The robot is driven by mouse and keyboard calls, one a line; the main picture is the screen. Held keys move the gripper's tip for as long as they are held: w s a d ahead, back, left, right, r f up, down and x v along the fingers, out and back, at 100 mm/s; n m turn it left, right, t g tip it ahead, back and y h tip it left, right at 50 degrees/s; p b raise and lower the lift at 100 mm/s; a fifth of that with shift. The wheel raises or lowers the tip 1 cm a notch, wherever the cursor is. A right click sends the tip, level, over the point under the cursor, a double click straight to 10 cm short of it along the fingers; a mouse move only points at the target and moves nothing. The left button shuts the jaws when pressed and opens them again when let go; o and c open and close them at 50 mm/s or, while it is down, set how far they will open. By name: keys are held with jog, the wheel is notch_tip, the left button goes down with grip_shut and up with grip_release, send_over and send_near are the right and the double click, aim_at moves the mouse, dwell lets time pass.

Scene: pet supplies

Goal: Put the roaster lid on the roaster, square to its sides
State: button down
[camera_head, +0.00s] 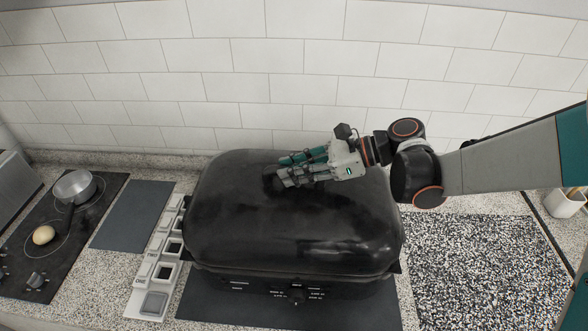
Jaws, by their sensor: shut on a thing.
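The black roaster lid (290,225) is large and domed, with rounded corners, in the middle of the head view. It covers the top of the black roaster (245,285), whose front strip with a knob and white markings shows below the lid's front edge. The lid's front edge runs nearly along the roaster's front. I cannot tell whether the rim is fully seated. My gripper (284,169) comes in from the right, over the lid's top centre, shut on the lid's handle, which the fingers mostly hide. The roaster's back side is hidden.
A dark mat (215,312) lies under the roaster. Left are a pale strip with square frames (153,303), a grey mat (133,215) and a hob with a metal pot (75,187) and a round tan item (43,235). A speckled mat (485,270) lies right; a tiled wall stands behind.

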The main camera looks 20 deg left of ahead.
jog(key=shift+r, duration=0.1)
jog(key=c, duration=1.4)
grip_release()
jog(key=shift+o, duration=0.2)
jog(key=v, duration=1.2)
jog(key=shift+s, duration=0.1)
